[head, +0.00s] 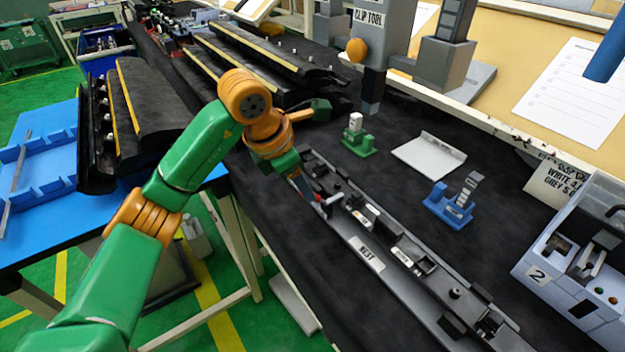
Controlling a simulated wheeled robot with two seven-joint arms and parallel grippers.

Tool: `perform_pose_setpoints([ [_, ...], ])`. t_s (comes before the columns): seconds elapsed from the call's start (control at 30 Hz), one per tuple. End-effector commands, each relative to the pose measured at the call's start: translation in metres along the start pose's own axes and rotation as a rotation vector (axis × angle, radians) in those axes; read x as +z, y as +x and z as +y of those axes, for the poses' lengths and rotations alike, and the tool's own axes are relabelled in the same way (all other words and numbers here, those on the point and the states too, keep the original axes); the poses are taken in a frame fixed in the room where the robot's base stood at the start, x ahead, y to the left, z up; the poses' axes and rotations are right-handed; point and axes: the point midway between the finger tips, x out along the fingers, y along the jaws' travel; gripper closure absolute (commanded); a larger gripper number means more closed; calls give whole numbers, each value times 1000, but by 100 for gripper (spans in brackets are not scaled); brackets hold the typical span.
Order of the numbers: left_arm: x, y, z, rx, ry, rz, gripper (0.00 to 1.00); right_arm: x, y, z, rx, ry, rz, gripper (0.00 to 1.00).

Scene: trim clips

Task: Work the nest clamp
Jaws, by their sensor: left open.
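The nest (352,236) is a long dark grey fixture with a "NEST" label, running from the middle of the head view to the lower right across the black bench top. A small clamp handle (333,199), pale with a red end, shows near its far left end. My left gripper (304,186) is open and points down over that end, right beside the handle. I cannot tell whether its fingers touch the handle. The clamp's base is partly hidden by the gripper. My right gripper is not in view.
A green holder (358,146), a pale plate (428,158) and a blue holder (450,206) stand beyond the nest. The grey clip tool (383,32) rises behind them. A box marked 2 (566,262) sits at the right. Dark trim parts (140,110) lie at the left.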

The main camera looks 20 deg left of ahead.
Motion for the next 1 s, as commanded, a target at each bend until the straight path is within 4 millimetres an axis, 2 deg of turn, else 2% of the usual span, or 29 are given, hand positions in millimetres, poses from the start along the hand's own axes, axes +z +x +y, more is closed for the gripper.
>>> perform_pose_setpoints([
  [0.1, 1, 21, -1, -5, 1, 2, 49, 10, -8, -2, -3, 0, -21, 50],
  [0.2, 1, 35, -1, -5, 0, -1, 49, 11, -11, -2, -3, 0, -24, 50],
  [0.47, 1, 42, -1, -3, 3, -4, 49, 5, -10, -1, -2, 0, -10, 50],
  [0.5, 1, 42, -1, -3, 3, -4, 52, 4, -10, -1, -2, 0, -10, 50],
  [0.67, 1, 41, -1, -3, 2, -4, 95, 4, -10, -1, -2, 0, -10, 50],
  [0.7, 1, 41, -1, -4, 2, -4, 100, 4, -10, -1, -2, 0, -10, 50],
  [1.0, 1, 42, -2, -4, 2, -4, 100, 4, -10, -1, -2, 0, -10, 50],
])
